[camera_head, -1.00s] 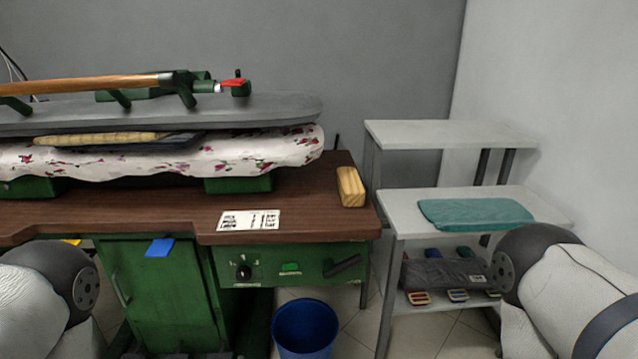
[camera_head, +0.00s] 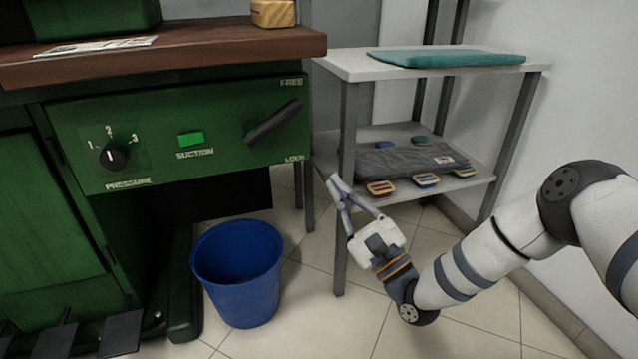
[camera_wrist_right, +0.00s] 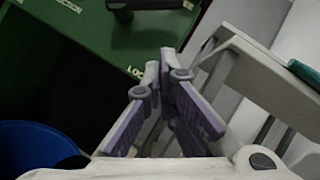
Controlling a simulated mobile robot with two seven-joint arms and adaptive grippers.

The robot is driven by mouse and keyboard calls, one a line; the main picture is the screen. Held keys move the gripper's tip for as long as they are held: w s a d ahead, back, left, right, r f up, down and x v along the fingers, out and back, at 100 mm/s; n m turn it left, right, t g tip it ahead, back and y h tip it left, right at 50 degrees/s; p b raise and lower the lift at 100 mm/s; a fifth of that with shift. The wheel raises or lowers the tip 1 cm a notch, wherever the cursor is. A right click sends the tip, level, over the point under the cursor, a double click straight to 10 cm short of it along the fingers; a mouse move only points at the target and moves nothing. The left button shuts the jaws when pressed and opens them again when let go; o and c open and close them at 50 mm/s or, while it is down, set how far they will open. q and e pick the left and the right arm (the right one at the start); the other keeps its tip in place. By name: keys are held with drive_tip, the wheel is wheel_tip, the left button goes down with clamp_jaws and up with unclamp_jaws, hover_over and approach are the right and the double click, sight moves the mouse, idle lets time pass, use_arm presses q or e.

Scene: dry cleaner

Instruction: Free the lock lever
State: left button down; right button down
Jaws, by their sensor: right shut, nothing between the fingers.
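The lock lever (camera_head: 275,122) is a dark handle on the green front panel (camera_head: 225,160) of the pressing table. It tilts up to the right, between the word FREE above and the word LOCK below. Its end also shows at the top edge of the right wrist view (camera_wrist_right: 152,4). My right gripper (camera_head: 333,180) is shut and empty, below and to the right of the lever, apart from it, in front of the shelf. Its fingertips (camera_wrist_right: 163,62) show beside the LOCK label in the right wrist view. My left gripper is not in view.
A blue bin (camera_head: 238,285) stands on the floor below the panel. A pressure knob (camera_head: 113,156) and a green suction button (camera_head: 190,139) are left of the lever. The grey shelf's leg (camera_head: 346,200) is close behind my right gripper. A wooden block (camera_head: 273,13) sits on the tabletop.

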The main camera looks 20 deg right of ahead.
sight(289, 118)
drive_tip(key=x, duration=0.3)
drive_tip(key=s+a+r+b+x, duration=0.1)
drive_tip(key=x, duration=0.7)
drive_tip(key=shift+s+a+r+b, duration=0.15)
drive_tip(key=shift+a+r+b, duration=0.15)
drive_tip(key=shift+r, duration=0.15)
wheel_tip(289, 118, up, 2)
drive_tip(key=n+p, duration=0.1)
drive_tip(key=n+g+y+p, duration=0.1)
drive_tip(key=n, duration=0.1)
drive_tip(key=shift+a+g+y, duration=0.2)
drive_tip(key=shift+g+y, duration=0.1)
